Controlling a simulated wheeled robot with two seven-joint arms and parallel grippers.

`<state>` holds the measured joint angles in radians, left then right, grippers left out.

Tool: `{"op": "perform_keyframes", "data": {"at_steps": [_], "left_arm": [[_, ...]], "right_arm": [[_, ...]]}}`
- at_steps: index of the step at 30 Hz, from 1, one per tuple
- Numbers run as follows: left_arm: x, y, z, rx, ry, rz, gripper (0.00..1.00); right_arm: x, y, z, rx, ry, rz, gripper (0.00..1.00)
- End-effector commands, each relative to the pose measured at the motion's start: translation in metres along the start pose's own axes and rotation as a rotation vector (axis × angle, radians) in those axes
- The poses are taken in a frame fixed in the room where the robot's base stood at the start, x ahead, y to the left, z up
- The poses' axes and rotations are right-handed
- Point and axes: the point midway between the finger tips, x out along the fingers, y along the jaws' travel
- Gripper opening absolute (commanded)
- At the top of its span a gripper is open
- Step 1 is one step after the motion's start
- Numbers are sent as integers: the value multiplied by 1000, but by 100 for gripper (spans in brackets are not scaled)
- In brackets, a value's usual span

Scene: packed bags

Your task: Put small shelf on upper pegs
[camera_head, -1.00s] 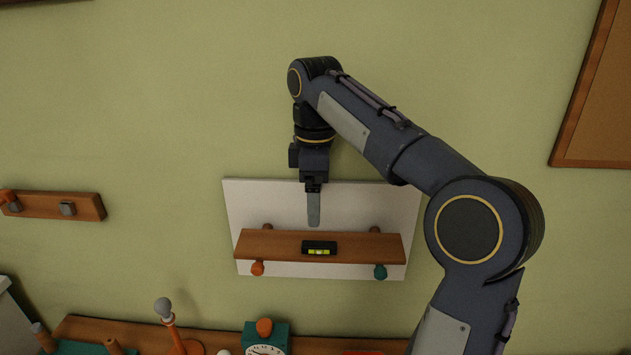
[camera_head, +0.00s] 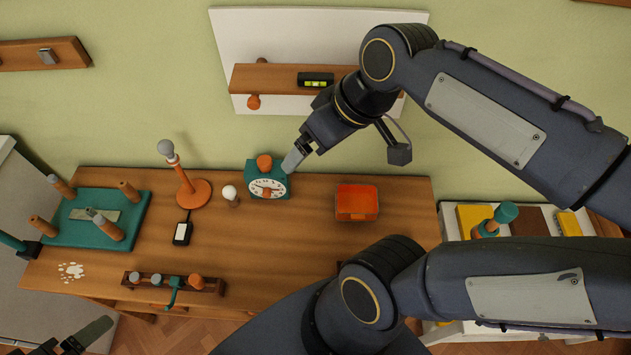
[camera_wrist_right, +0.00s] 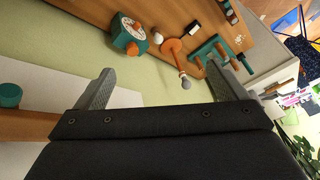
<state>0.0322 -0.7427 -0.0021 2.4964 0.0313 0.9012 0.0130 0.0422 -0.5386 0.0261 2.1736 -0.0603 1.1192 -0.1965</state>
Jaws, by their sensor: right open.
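The small shelf (camera_head: 255,76) is a brown board in front of a white wall panel (camera_head: 290,28), with a black and yellow spirit level (camera_head: 315,79) on it. An orange lower peg (camera_head: 253,102) shows beneath it, and an orange upper peg (camera_head: 262,60) shows just above it. My right arm hides the shelf's right end. My right gripper (camera_head: 294,158) is open and empty, below the shelf beside the clock. In the right wrist view it spreads wide (camera_wrist_right: 160,86), with the shelf (camera_wrist_right: 22,125) and a teal peg (camera_wrist_right: 9,95) at left. My left gripper (camera_head: 88,334) is partly visible at bottom left.
The bench centre is clear.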

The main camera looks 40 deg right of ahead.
Motion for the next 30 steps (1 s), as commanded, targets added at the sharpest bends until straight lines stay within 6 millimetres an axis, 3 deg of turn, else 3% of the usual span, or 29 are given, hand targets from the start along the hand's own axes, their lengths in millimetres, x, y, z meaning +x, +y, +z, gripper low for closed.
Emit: {"op": "perform_keyframes", "data": {"at_steps": [1, 3, 7, 17, 24, 30], "left_arm": [[0, 0, 0, 0, 0, 0, 85], [0, 0, 0, 0, 0, 0, 85], [0, 0, 0, 0, 0, 0, 85], [0, 0, 0, 0, 0, 0, 85], [32, -15, 16, 0, 0, 0, 85], [34, -15, 17, 0, -1, 0, 85]], "right_arm": [[12, -9, 19, 69, 31, -19, 92], [27, -18, 37, 158, 67, -44, 92], [44, -28, 56, 254, 101, -71, 92], [49, -30, 60, 278, 108, -77, 92], [83, -22, 75, 276, 107, -77, 92], [84, -22, 76, 276, 107, -77, 92]]}}
